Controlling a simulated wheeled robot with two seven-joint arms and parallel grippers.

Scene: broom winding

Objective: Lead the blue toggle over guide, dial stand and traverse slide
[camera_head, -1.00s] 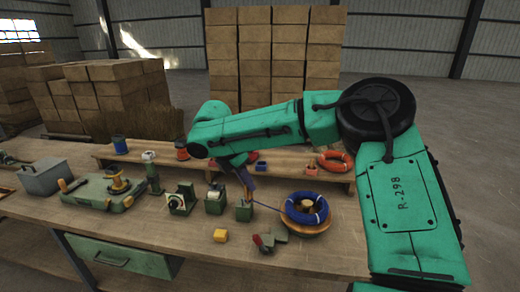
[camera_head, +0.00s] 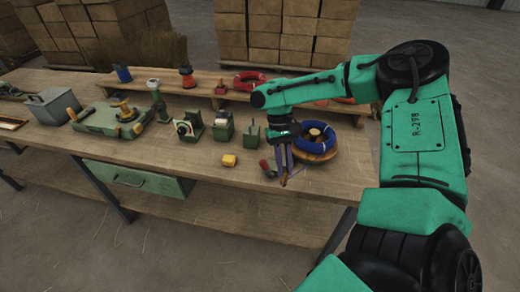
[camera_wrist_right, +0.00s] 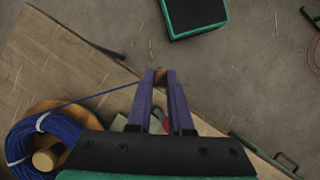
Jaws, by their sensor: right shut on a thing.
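My right gripper (camera_head: 285,180) points down near the front edge of the bench, in front of the blue coil (camera_head: 323,134). In the right wrist view its fingertips (camera_wrist_right: 161,76) are shut on a small brownish piece, the toggle (camera_wrist_right: 160,73), largely hidden by the fingers. A thin blue cord (camera_wrist_right: 105,94) runs from the coil (camera_wrist_right: 27,150) to the fingertips. The dial stand (camera_head: 188,125), a green block (camera_head: 223,127) and a small slotted green block (camera_head: 250,135), perhaps the guide, stand left of the gripper. My left gripper is out of view.
A red-handled tool (camera_head: 266,168) lies close beside the right gripper. A yellow block (camera_head: 229,160) sits on the bench (camera_head: 150,158). A grey box (camera_head: 52,106) stands at the left. A rear shelf carries spools and a red coil (camera_head: 249,80). The bench front is mostly clear.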

